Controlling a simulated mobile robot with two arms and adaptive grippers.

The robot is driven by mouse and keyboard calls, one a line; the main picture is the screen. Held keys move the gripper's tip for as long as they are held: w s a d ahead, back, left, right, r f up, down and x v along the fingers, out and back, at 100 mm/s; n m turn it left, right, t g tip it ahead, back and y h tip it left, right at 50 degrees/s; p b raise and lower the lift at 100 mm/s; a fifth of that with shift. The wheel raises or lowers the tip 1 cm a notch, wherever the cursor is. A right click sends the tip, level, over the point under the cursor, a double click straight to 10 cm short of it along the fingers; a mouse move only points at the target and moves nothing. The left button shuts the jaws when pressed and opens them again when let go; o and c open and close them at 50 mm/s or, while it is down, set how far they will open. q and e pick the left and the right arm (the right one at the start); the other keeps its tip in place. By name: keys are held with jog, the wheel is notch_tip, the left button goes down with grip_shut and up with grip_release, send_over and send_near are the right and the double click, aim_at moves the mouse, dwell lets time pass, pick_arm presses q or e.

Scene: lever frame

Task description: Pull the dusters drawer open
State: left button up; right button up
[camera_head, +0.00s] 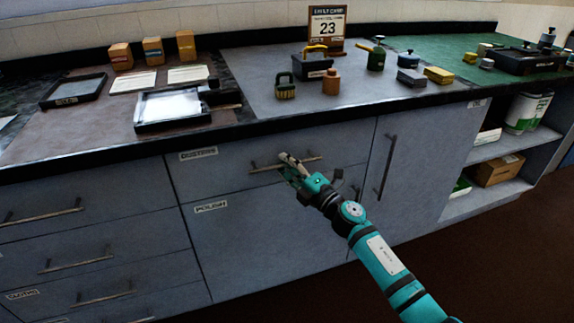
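The top middle drawer (230,170) has a small label (198,153) that seems to read "dusters". Its front looks flush with the cabinet. A bar handle (262,169) runs across it. My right gripper (290,164) is at the middle of this handle, with its fingers overlapping the bar. The picture is too small to tell whether the fingers are closed on the bar or only around it. My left gripper is not in view.
Below is a front labelled "polish" (212,207). A door with a vertical handle (387,165) is on the right, and a drawer stack (90,240) on the left. The dark counter edge (300,121) overhangs the drawer. Trays, boxes and cleaning items stand on top.

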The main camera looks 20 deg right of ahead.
jog(key=shift+c, duration=0.3)
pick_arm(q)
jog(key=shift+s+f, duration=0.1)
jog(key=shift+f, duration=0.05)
pick_arm(e)
grip_shut()
jog(key=shift+s, duration=0.15)
